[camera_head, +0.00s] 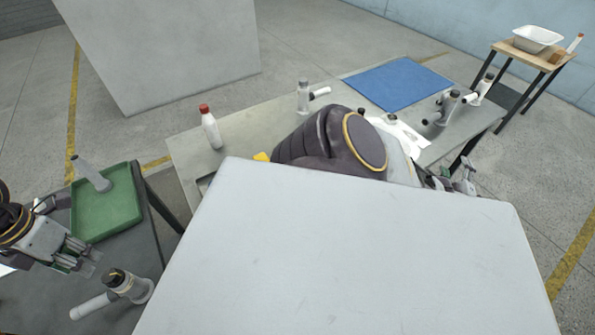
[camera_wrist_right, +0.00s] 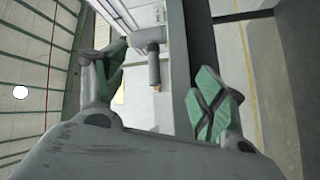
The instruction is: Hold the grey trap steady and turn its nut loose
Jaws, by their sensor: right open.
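A grey trap (camera_head: 445,108) with dark ends stands at the right end of the long grey table. A white-and-grey trap (camera_head: 482,90) is beside it, and another (camera_head: 304,97) stands at the table's far side. A white trap with a dark top (camera_head: 126,286) sits on the left table. My right gripper (camera_head: 465,180), partly hidden behind my arm, is open and empty.
A green tray (camera_head: 108,218) holds a grey tube (camera_head: 90,172). A red-capped bottle (camera_head: 211,128) and blue mat (camera_head: 398,84) are on the long table. A small stand (camera_head: 531,55) with a white basin (camera_head: 537,38) is at the far right. A large pale panel blocks the foreground.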

